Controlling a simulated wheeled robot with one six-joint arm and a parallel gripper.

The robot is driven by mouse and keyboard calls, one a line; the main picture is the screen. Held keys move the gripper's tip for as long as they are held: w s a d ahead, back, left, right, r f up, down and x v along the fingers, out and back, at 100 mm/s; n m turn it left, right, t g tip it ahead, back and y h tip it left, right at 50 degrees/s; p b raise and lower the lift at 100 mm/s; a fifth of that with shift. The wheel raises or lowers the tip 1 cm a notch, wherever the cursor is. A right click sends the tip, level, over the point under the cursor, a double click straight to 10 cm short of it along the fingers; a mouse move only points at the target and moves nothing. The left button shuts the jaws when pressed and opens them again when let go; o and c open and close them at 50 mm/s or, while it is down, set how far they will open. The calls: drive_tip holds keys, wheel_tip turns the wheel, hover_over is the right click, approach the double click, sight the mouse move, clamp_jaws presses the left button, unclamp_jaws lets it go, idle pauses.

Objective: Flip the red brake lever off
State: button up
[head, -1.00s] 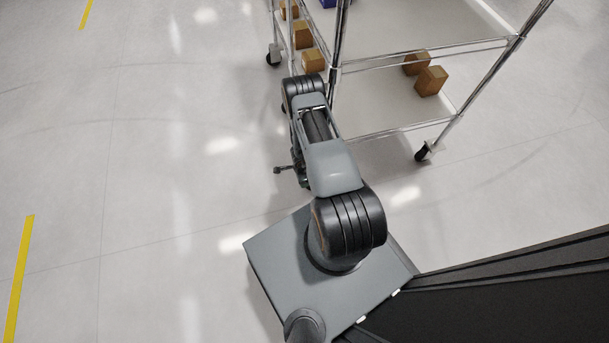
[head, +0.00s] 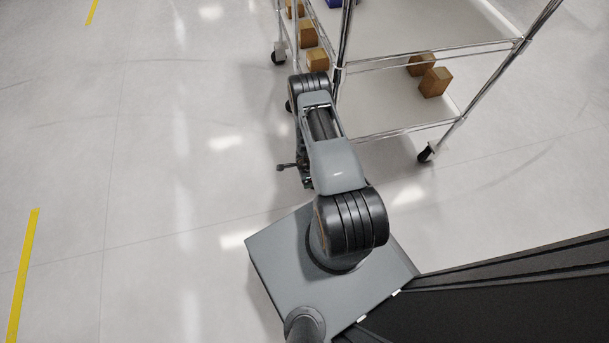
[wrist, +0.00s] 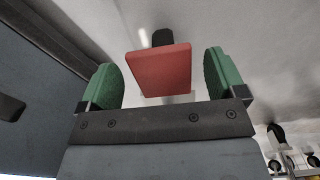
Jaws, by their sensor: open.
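The red brake lever (wrist: 165,70) shows in the wrist view as a flat red plate with a black part behind its top edge. My gripper (wrist: 170,80) has two green-padded fingers, spread apart, one on each side of the lever. A gap shows between each pad and the lever, so neither finger appears to touch it. In the head view the lever is hidden, and my arm reaches down beside the cart (head: 400,132).
The wire-shelf cart stands on black casters (head: 426,153) and carries brown boxes (head: 434,82) on its shelves. Another caster (wrist: 276,133) shows at the lower right of the wrist view. The floor left of my arm is clear, with yellow tape (head: 22,275).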

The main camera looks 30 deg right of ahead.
wheel_tip(320, 180, up, 14)
drive_tip(key=p, duration=1.1)
drive_tip(key=shift+f, duration=0.2)
